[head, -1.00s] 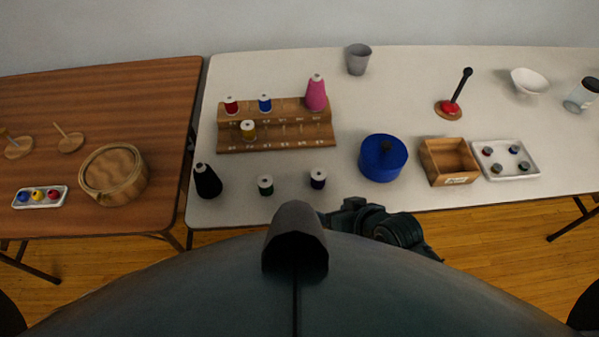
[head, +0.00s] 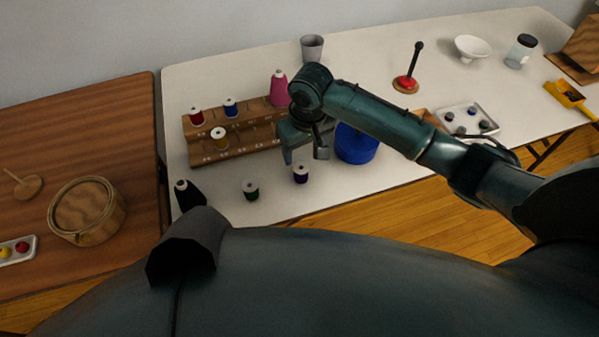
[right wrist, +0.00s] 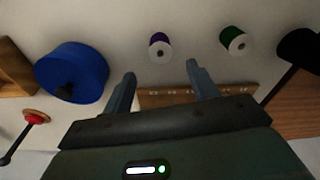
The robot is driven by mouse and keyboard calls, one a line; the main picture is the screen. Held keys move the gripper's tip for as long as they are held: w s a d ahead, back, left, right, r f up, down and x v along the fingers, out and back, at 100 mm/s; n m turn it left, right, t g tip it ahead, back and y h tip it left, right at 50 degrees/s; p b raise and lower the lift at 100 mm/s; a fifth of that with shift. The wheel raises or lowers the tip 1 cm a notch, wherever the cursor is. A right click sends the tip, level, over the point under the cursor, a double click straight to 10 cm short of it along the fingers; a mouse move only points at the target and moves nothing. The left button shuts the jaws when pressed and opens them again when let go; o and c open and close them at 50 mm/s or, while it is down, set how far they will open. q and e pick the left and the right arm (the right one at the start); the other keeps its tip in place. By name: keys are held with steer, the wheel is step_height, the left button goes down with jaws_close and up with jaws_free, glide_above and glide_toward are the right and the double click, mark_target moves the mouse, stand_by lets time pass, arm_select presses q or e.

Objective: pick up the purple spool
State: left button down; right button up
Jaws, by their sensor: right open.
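The purple spool (head: 300,173) stands upright on the white table near its front edge, between the green spool and the blue pot. It also shows in the right wrist view (right wrist: 160,46), just beyond the fingertips. My right gripper (head: 304,157) hangs above the table, over and slightly behind the spool. Its fingers are apart and empty, as the right wrist view (right wrist: 158,82) shows. The spool is not between the fingers. My left gripper is out of view.
A green spool (head: 251,189) and a black cone (head: 188,195) stand to the left. A blue pot (head: 356,146) stands close on the right. The wooden spool rack (head: 207,151) with several spools and a pink cone (head: 279,88) is behind. A grey cup (head: 312,47) stands farther back.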

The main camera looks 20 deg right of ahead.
mark_target(301, 169)
steer(key=f, duration=0.3)
steer(key=shift+w+f, duration=0.1)
steer(key=shift+w, duration=0.1)
steer(key=shift+w+a+f, duration=0.1)
steer(key=shift+f, duration=2.55)
steer(key=shift+c, duration=0.5)
steer(key=c, duration=1)
steer(key=shift+o, duration=0.2)
steer(key=shift+r, duration=0.1)
